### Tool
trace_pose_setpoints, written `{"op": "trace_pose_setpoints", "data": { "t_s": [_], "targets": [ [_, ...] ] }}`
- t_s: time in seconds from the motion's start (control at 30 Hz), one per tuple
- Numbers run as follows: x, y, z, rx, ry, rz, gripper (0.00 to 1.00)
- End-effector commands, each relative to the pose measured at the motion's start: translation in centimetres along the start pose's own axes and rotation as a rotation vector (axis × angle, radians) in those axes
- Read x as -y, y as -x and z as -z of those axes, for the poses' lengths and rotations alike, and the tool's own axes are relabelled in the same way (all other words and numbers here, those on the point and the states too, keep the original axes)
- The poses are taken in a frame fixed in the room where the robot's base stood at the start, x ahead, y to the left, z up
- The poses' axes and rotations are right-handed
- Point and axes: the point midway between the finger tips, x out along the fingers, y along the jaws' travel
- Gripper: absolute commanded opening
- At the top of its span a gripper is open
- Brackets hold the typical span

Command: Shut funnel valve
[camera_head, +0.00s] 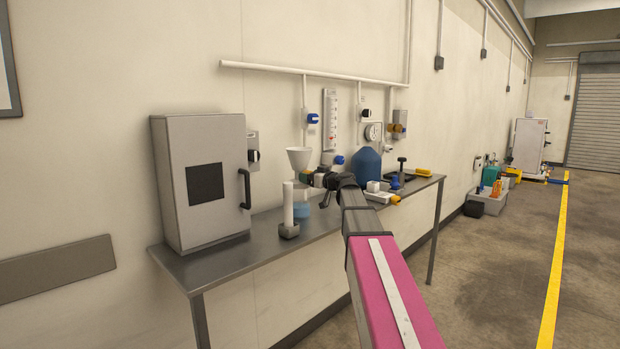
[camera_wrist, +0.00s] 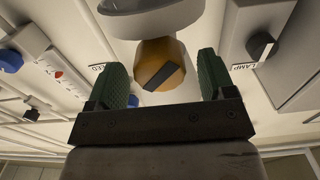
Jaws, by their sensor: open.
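The white funnel (camera_head: 299,156) stands upright over the steel bench, and its underside shows at the top of the wrist view (camera_wrist: 150,20). Below it in the wrist view is the round orange-brown valve body (camera_wrist: 150,54) with a black bar handle (camera_wrist: 161,76) lying diagonally across its face. My gripper (camera_wrist: 162,80) is open, with one green finger on each side of the valve. A gap shows between each finger and the handle. In the head view my gripper (camera_head: 307,179) is at the funnel's stem and hides the valve.
A grey cabinet (camera_head: 200,150) stands left on the steel bench (camera_head: 235,258). A white cylinder on a grey base (camera_head: 288,210) stands close to my gripper. A blue jug (camera_head: 366,166) is behind my arm. A black LAMP knob (camera_wrist: 262,46) is on the wall.

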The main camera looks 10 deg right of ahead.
Motion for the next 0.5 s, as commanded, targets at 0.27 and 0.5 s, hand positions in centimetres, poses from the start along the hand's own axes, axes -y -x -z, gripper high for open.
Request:
{"op": "trace_pose_setpoints", "data": {
  "t_s": [0.27,0.5],
  "targets": [
    [-0.01,-0.5,-0.02,0.0,0.0,-0.001,0.76],
    [0.0,-0.48,-0.02,0.0,0.0,-0.001,0.3]
  ]
}}
